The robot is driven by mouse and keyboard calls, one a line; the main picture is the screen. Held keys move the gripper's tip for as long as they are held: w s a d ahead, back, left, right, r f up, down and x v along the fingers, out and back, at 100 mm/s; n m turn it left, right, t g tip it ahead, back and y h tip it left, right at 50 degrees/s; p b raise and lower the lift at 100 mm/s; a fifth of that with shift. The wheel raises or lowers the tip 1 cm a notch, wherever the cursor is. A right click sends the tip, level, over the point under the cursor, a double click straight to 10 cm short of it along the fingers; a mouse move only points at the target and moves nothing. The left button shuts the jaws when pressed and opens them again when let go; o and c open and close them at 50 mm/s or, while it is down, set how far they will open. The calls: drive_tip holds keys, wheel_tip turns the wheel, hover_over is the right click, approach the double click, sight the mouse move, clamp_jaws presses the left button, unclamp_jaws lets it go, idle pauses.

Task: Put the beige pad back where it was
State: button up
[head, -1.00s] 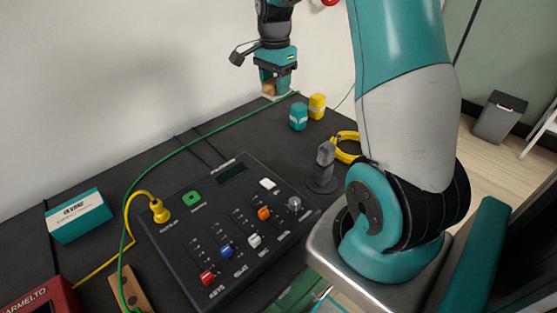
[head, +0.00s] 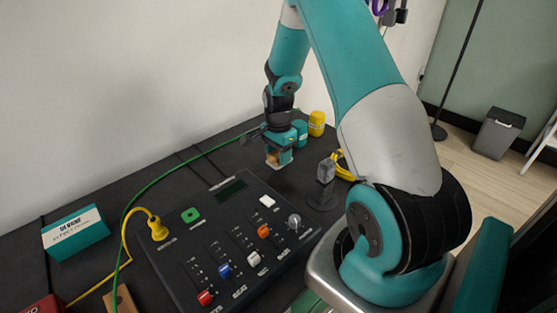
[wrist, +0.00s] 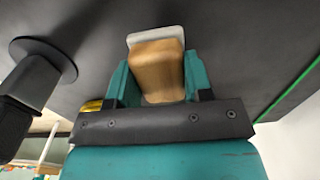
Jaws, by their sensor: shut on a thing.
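My gripper (head: 279,158) points down over the black desk beyond the mixer's back right corner. It is shut on the beige pad (wrist: 158,70), which shows in the wrist view as a tan wood-like block between the fingers with a pale plate (wrist: 152,37) at its far end. In the head view only a small tan and pale part of the pad (head: 272,158) shows below the fingers. The pale plate is close above the desk; I cannot tell whether it touches.
The black mixer (head: 232,235) lies in front. A grey upright device (head: 325,170) on a round base stands to the right. A green cable (head: 165,158) crosses the desk. A teal box (head: 75,232) is at left.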

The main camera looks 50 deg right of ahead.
drive_tip(key=shift+f, duration=1.15)
drive_tip(key=shift+f, duration=0.25)
drive_tip(key=o, duration=0.9)
drive_tip(key=shift+r, duration=0.1)
drive_tip(key=shift+r, duration=0.1)
